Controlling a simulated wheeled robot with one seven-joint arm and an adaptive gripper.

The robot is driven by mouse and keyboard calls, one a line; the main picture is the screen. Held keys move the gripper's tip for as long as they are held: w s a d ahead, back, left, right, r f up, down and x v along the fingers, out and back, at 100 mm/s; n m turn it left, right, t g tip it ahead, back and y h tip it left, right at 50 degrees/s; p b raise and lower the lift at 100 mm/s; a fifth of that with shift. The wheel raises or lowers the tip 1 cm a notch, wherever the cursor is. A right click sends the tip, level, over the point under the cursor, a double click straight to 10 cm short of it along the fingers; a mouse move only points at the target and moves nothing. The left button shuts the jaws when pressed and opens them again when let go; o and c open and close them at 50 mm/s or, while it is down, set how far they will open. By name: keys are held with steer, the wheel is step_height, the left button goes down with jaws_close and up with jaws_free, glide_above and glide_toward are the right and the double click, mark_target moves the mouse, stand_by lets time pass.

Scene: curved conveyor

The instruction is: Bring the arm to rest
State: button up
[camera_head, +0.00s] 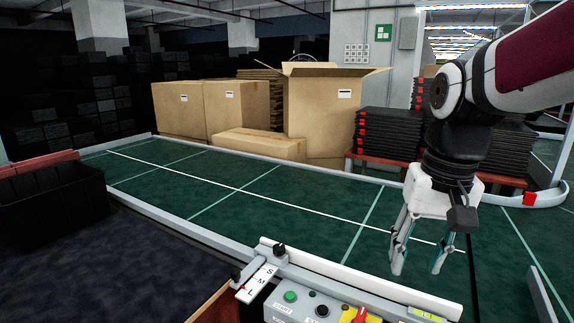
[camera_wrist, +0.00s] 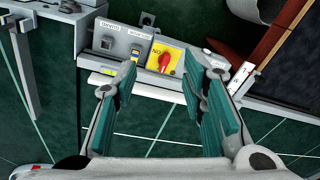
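My gripper (camera_head: 420,255) hangs over the right part of the green conveyor (camera_head: 290,210), pointing down. Its two fingers stand apart with nothing between them. In the wrist view my gripper (camera_wrist: 160,105) shows its teal finger pads spread wide, with bare green belt and the control box edge between them. My arm comes in from the upper right in the head view, bent down at the wrist.
A control box (camera_head: 305,307) with a red and yellow switch (camera_wrist: 165,60) sits on the near rail. Cardboard boxes (camera_head: 325,110) stand behind the belt, near stacked black trays (camera_head: 385,135). A black crate (camera_head: 55,200) is at left. The belt is empty.

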steer(key=s+r+n+t+p, duration=0.1)
steer(key=s+n+t+p, duration=0.1)
steer(key=s, duration=1.3)
steer(key=shift+s+a+r+t+p, duration=0.2)
steer(key=shift+s+t+p, duration=0.15)
steer(key=shift+t+p, duration=0.25)
steer(key=shift+d, duration=0.15)
